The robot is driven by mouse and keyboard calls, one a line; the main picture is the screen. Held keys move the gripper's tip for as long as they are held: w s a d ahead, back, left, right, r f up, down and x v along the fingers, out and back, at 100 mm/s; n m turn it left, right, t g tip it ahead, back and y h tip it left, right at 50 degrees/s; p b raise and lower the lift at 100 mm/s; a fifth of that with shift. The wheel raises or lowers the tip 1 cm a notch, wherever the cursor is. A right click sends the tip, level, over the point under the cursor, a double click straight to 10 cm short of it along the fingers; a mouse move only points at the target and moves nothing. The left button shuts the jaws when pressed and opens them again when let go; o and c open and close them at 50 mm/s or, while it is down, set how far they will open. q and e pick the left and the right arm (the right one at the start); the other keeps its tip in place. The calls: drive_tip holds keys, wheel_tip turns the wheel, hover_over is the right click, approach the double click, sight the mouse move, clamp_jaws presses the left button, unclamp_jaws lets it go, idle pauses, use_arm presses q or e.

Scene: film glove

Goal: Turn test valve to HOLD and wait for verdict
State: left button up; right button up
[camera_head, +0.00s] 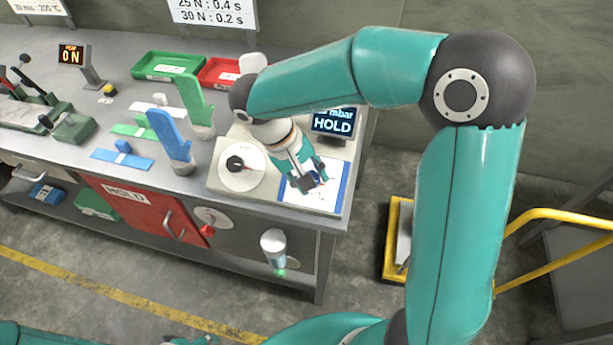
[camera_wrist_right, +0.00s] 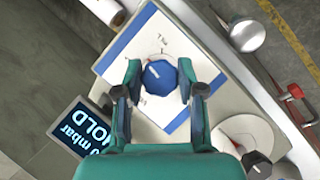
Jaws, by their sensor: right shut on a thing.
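The test valve is a blue knob (camera_wrist_right: 160,78) with a pale pointer mark, on a white plate with a blue border (camera_wrist_right: 115,50). My right gripper (camera_wrist_right: 160,75) has its fingers on both sides of the knob and is shut on it. In the head view this gripper (camera_head: 312,182) is over the plate (camera_head: 336,196) at the bench's right end and largely hides the knob. The display (camera_head: 333,122) reads "mbar" and "HOLD"; its number is partly hidden. Small teal parts at the bottom edge may be my left gripper (camera_head: 190,341), cut off, its state unclear.
A round dial (camera_head: 241,178) with a black knob sits left of the plate. Blue (camera_head: 170,134) and green (camera_head: 194,100) glove forms stand further left. Green (camera_head: 168,67) and red (camera_head: 219,72) trays lie behind. A red HOLD cabinet (camera_head: 140,208) is below.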

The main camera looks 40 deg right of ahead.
drive_tip(key=n+h, duration=0.1)
drive_tip(key=n, duration=0.2)
drive_tip(key=n+h, duration=0.1)
drive_tip(key=shift+w+a+n+h, duration=0.15)
drive_tip(key=shift+w+n+h, duration=0.1)
drive_tip(key=shift+n+h, duration=0.05)
idle(0.5)
drive_tip(key=o, duration=1.1)
drive_tip(key=shift+f, duration=0.1)
drive_tip(key=shift+o, duration=0.2)
drive_tip(key=shift+s, duration=0.1)
